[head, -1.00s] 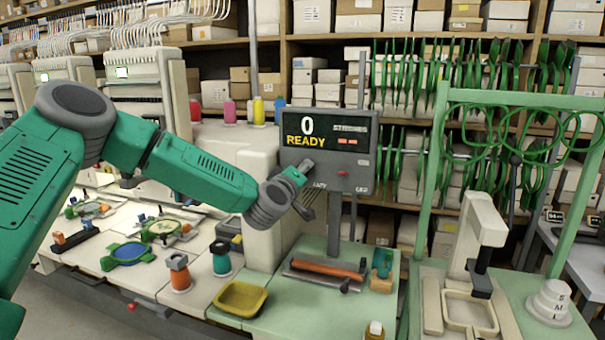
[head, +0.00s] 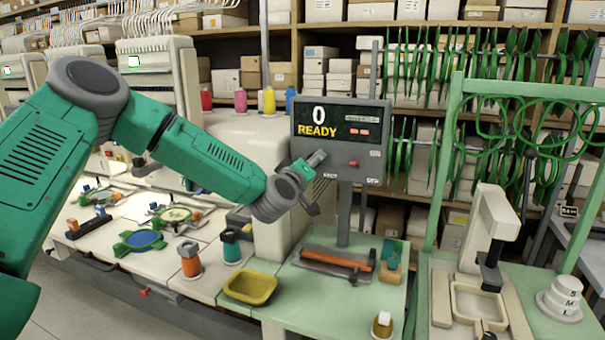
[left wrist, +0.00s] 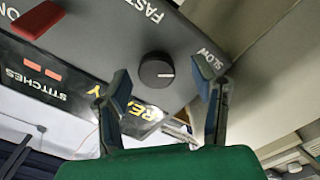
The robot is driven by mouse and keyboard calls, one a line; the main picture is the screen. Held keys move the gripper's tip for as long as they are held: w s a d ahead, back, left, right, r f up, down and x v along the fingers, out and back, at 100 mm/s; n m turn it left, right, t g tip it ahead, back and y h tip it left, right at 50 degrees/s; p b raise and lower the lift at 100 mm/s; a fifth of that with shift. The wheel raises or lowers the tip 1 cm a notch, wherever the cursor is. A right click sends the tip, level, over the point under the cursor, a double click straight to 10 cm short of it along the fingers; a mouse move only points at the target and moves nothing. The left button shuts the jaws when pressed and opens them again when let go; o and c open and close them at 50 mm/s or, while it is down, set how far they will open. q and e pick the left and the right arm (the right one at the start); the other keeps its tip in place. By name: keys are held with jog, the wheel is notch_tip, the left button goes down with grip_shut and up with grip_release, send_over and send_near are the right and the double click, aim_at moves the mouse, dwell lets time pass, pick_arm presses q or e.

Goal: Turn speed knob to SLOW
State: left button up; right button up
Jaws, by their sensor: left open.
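The control panel (head: 341,139) shows "0" and "READY" on its display. The dark round speed knob (left wrist: 156,72) is on the panel in the left wrist view, between the labels FAST (left wrist: 138,9) and SLOW (left wrist: 205,60). Its white mark points right, roughly toward the SLOW side. My left gripper (left wrist: 161,86) is open, with one finger on each side of the knob and visible gaps between; I cannot tell whether the tips touch the panel. In the head view my left gripper (head: 312,176) is at the panel's lower left and hides the knob. My right gripper is not in view.
A red button (head: 353,163) is right of my left gripper on the panel. Below lie an orange-handled tool (head: 335,259) and a yellow tray (head: 249,287). A green rack frame (head: 440,175) with hoops stands right. The panel's post (head: 344,220) rises from the table.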

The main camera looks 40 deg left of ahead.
pick_arm(q)
jog(key=v, duration=1)
jog(key=shift+s, duration=0.3)
jog(key=shift+f, duration=0.1)
